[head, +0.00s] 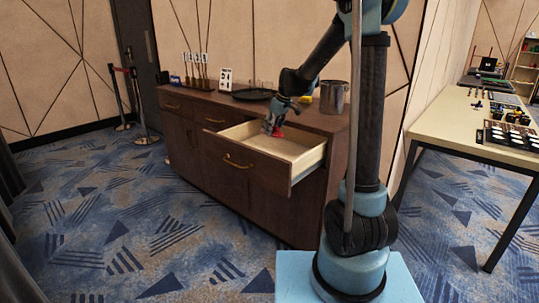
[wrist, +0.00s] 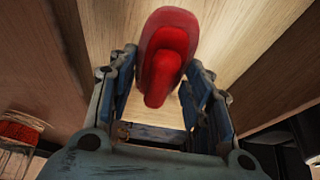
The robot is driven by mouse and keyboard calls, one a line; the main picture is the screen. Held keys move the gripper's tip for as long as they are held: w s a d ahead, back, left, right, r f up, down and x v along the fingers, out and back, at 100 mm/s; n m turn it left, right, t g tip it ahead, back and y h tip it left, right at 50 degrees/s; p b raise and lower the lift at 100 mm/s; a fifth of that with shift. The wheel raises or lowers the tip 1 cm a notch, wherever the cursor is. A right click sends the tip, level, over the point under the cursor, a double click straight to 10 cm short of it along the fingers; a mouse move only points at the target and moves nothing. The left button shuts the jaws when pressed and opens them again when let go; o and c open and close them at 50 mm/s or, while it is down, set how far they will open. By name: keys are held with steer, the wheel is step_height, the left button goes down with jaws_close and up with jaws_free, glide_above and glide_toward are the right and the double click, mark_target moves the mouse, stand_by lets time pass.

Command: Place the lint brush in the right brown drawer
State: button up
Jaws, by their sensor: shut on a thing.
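The right brown drawer (head: 243,164) is pulled out of the brown cabinet, and its pale wooden inside shows. My gripper (head: 274,126) reaches down into the drawer opening near its back. It is shut on a red thing (head: 277,132), which I take to be the lint brush. In the wrist view the red lint brush (wrist: 168,38) sits between the two fingers of my gripper (wrist: 163,68), with pale wood behind it. I cannot tell whether the brush touches the drawer floor.
The cabinet top (head: 215,97) holds a dark tray (head: 253,94), a metal pot (head: 333,97) and several small things at the back left. A light table (head: 455,120) with many items stands at the right. Patterned carpet is clear before the drawer.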

mark_target(273, 153)
steer(key=shift+f, duration=4.75)
steer(key=o, duration=1.2)
